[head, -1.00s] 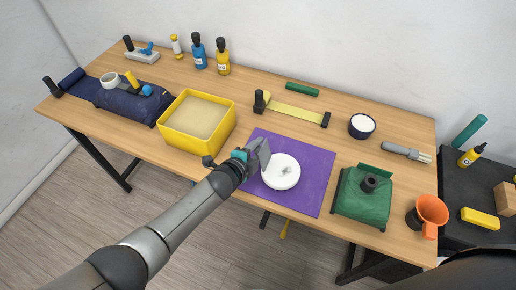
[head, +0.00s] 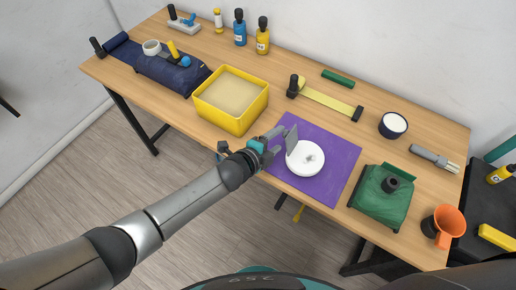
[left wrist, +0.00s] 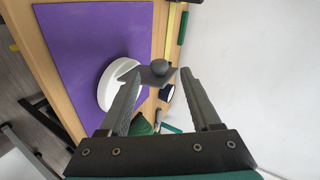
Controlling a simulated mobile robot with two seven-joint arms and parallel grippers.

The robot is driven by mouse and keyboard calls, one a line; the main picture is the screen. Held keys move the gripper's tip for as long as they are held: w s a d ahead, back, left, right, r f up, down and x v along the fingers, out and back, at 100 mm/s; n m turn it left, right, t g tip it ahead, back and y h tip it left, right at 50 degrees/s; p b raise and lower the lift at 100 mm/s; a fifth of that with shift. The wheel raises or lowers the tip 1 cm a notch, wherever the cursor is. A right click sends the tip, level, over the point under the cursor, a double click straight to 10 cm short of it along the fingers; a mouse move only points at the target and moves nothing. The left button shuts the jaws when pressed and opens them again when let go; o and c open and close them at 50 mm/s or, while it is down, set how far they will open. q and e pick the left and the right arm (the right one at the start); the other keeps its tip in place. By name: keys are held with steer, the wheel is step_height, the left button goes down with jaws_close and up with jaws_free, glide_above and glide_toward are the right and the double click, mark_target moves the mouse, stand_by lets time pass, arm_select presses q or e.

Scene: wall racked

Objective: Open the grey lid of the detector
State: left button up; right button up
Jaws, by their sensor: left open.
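The detector (head: 301,165) is a round white disc lying on the purple mat (head: 343,160). Its small grey lid (head: 312,158) shows near the middle of the disc in the head view. In the left wrist view the detector (left wrist: 106,88) is at the left, and the grey lid (left wrist: 150,76) with a round knob shows between my fingertips. My left gripper (head: 285,139) is at the detector's upper left side, open and empty. I cannot tell whether a finger touches the lid. My right gripper is not in view.
A yellow box (head: 232,118) stands left of the mat. A green bag (head: 380,203) and an orange mug (head: 444,226) stand to the right. A yellow strap (head: 328,100) and a dark bowl (head: 393,124) lie behind. The mat around the detector is clear.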

arm_select(q)
steer(key=p+v, duration=0.1)
steer(key=v, duration=0.8)
steer(key=shift+s+a, duration=0.1)
steer(key=shift+a, duration=0.05)
stand_by(0.4)
